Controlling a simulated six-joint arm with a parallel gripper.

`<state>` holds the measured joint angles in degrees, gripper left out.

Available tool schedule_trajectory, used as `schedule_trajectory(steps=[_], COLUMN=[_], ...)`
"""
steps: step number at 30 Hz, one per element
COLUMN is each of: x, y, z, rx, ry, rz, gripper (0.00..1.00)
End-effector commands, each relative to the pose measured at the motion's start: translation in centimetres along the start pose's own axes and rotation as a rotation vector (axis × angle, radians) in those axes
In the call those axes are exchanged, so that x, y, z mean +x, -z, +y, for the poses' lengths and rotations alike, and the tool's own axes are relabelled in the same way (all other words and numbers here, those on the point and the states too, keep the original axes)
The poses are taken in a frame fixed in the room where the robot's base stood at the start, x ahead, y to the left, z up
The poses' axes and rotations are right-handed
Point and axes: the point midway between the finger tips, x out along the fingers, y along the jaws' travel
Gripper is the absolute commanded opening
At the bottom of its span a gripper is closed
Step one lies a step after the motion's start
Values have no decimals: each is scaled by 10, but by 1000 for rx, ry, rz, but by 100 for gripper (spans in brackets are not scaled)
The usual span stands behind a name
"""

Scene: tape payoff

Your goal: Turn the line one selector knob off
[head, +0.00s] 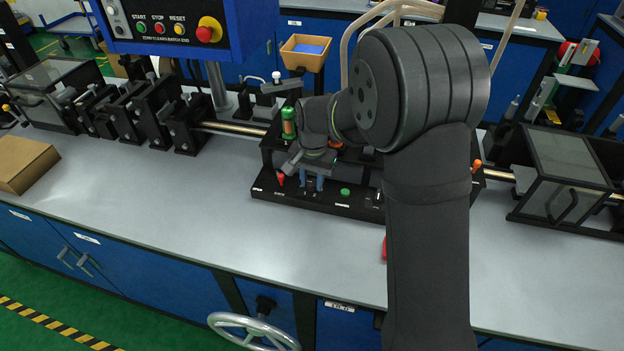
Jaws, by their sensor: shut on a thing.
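A black control panel (330,206) lies along the front of the machine base on the grey bench. My gripper (313,186) points down at the panel, its blue fingertips close to the panel face between a red knob (280,178) and a green button (345,192). It is shut on a small dark selector knob there. The knob is mostly hidden by the fingers, so I cannot tell which way it points. The label below it is too small to read.
My arm covers the panel's right part. A green-topped cylinder (289,122) stands behind the gripper. A blue box (190,25) with START, STOP and RESET buttons hangs at upper left. A cardboard box (24,163) sits at left.

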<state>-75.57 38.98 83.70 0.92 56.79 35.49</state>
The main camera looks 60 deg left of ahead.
Motion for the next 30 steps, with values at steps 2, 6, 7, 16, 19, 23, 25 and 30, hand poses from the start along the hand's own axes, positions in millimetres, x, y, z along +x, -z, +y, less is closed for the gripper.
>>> schedule_trajectory(steps=[2,6,7,16,19,23,25,30], x=[-1,-1,-1,-1,-1,-1,-1,0], y=[0,0,0,0,0,0,0,0], z=[0,0,0,-1,-1,-1,-1,0], rx=[27,60,64,79,79,78,78,78], ry=[1,1,1,2,2,2,1,1], rz=[1,2,2,3,3,3,3,2], gripper=[6,6,6,6,6,38,50,50])
